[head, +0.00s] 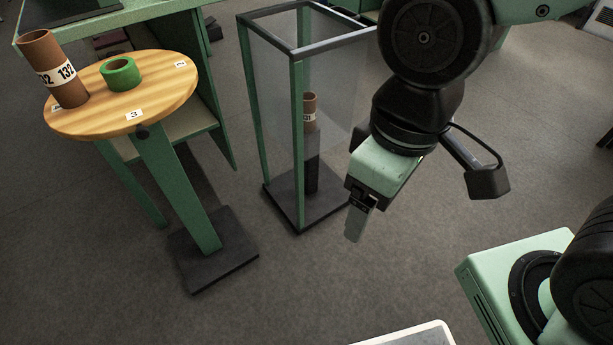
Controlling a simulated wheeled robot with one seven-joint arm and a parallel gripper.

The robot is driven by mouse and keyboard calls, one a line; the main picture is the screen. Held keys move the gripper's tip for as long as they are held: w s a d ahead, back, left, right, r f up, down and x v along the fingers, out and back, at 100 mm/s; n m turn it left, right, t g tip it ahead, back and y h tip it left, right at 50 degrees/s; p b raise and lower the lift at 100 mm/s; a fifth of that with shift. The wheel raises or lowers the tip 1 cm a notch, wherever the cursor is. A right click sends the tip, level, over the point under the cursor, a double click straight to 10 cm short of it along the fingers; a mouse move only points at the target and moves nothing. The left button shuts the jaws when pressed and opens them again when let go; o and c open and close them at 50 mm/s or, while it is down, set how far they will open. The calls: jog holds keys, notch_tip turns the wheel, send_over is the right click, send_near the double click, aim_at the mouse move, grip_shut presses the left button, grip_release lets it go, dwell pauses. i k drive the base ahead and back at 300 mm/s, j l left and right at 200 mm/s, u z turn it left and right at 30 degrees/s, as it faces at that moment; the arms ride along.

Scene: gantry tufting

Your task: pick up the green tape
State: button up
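The green tape (121,74) is a roll lying flat on a round wooden table (160,105), near the table's middle. My gripper (355,228) hangs in the air over the floor, to the right of the table and well apart from the tape. It points downward and I see it side-on, with one finger in front, so I cannot tell whether it is open or shut. Nothing shows held in it.
A brown tube (62,80) labelled 132 stands on the table's left, beside the tape. A glass case with a green frame (298,130) stands between the table and my gripper, with another brown tube (310,112) inside. A green bench (120,15) stands behind the table. Open floor lies in front.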

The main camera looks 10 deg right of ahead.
aim_at(121, 74)
jog(key=i+j, duration=0.15)
jog(key=j, duration=0.2)
jog(key=i+j, duration=0.15)
jog(key=j, duration=0.15)
jog(key=i+j, duration=0.15)
jog(key=j, duration=0.2)
jog(key=i+j, duration=0.15)
jog(key=j, duration=0.2)
jog(key=i+j, duration=0.15)
jog(key=j, duration=0.2)
